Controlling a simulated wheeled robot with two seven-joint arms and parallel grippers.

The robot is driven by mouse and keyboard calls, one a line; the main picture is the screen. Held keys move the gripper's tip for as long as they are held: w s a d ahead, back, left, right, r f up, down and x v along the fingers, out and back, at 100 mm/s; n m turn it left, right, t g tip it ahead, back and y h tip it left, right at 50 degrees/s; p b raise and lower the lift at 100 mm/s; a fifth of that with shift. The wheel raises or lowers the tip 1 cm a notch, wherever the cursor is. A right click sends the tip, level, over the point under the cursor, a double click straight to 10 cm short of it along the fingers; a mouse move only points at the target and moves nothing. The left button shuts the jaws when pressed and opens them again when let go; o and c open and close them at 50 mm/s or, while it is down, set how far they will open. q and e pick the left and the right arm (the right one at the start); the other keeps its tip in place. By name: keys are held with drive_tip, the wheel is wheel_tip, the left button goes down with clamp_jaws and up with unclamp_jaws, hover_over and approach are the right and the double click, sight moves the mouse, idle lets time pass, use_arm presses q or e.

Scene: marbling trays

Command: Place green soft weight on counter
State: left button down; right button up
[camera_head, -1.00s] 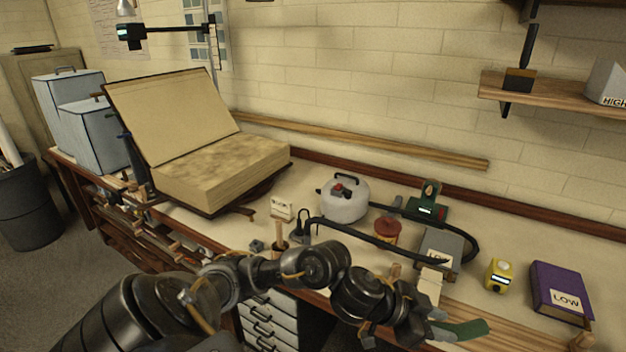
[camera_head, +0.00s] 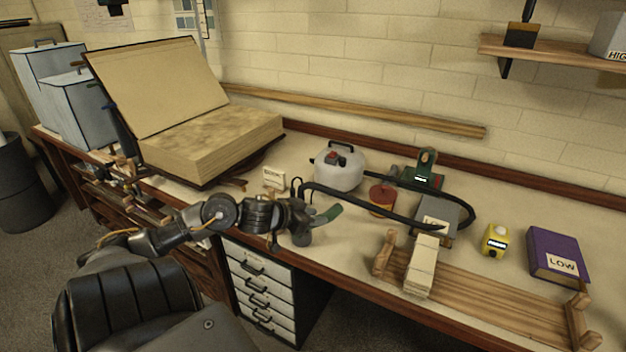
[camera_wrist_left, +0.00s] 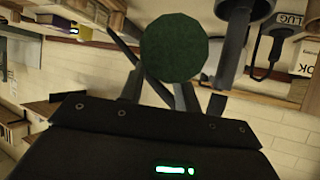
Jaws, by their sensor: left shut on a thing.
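My left gripper (camera_head: 308,221) is shut on the green soft weight (camera_head: 329,213) and holds it over the front part of the counter (camera_head: 347,250), left of the wooden rack. In the left wrist view the weight shows as a dark green round end (camera_wrist_left: 174,47) between the fingers. Whether the weight touches the counter is hard to tell. My right gripper is not in view.
A wooden rack (camera_head: 480,285) with a pale block (camera_head: 421,268) lies at the front right. A red-lidded jar (camera_head: 382,198), white kettle-like container (camera_head: 339,170), black hose (camera_head: 365,212), yellow device (camera_head: 494,240) and purple LOW book (camera_head: 556,254) stand around. A big open book (camera_head: 215,150) is left.

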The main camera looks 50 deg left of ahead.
use_arm(q)
drive_tip(key=w+d+f, duration=0.1)
drive_tip(key=w+f, duration=0.2)
drive_tip(key=w, duration=0.1)
drive_tip(key=w+d+f, duration=0.2)
drive_tip(key=w+f, duration=0.1)
drive_tip(key=w, duration=0.1)
drive_tip(key=w+d+f, duration=0.2)
drive_tip(key=w+f, duration=0.1)
drive_tip(key=w, duration=0.1)
drive_tip(key=shift+w+d+f+b, duration=0.2)
drive_tip(key=shift+f+b, duration=0.05)
drive_tip(key=shift+b, duration=0.05)
drive_tip(key=shift+w+f, duration=0.1)
drive_tip(key=shift+f, duration=1.55)
drive_tip(key=c, duration=1)
unclamp_jaws()
drive_tip(key=shift+f, duration=0.15)
drive_tip(key=shift+r, duration=0.2)
drive_tip(key=v, duration=1.2)
drive_tip(key=shift+p, duration=0.4)
